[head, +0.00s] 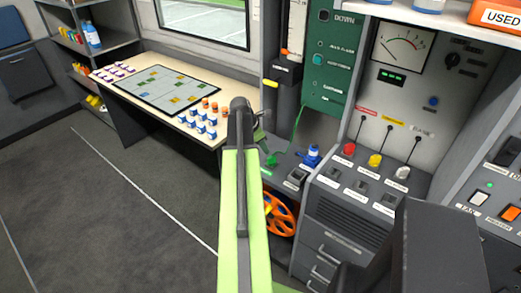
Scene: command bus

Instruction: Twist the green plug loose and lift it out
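A green piece that looks like the green plug (270,159) is at the console's left edge, just right of my lime-green arm. A thin green cable (299,122) runs from near it up toward the green panel. My arm reaches forward from the bottom of the head view, and its dark end joint stands just left of the plug. My gripper (262,136) is mostly hidden behind that joint, close to the plug. I cannot tell whether it touches the plug or how its fingers stand. The plug's socket is not clearly visible.
Red (349,149), yellow (375,160) and white (403,172) plugs with cables stand on the console to the right. A blue knob (312,155) is nearer. An orange handwheel (281,215) is below. A map table (134,90) with small pieces is left; the floor there is clear.

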